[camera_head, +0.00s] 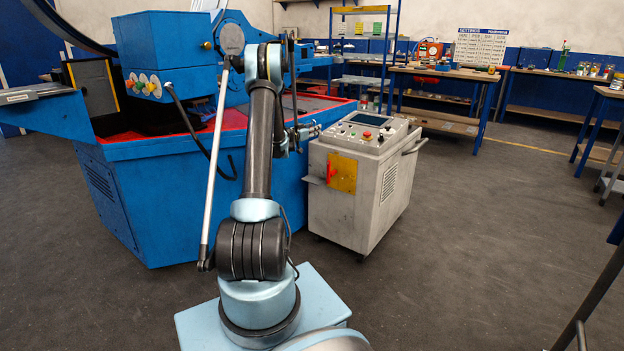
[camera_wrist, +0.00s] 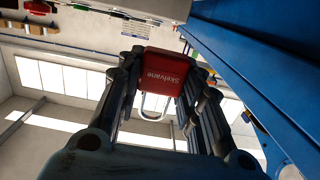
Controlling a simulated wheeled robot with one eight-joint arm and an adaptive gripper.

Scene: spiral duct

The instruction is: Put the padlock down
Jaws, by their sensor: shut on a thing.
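The red padlock (camera_wrist: 165,70) is in the wrist view, with lettering on its body and a pale metal shackle (camera_wrist: 155,106). It sits between the two dark fingers of my gripper (camera_wrist: 163,78), which are shut on its body. In the head view my gripper (camera_head: 309,131) is between the blue machine and the grey control cabinet (camera_head: 317,205), near the cabinet's upper left edge. I cannot make out the padlock in the head view. The cabinet has a yellow plate (camera_head: 347,184) with a red rotary switch (camera_head: 331,171) on its front.
The blue machine (camera_head: 190,215) with a red-edged top stands close on the left; its side also fills the right of the wrist view (camera_wrist: 240,50). Workbenches (camera_head: 440,72) and a shelf rack stand behind. Open floor (camera_head: 450,250) lies right of the cabinet.

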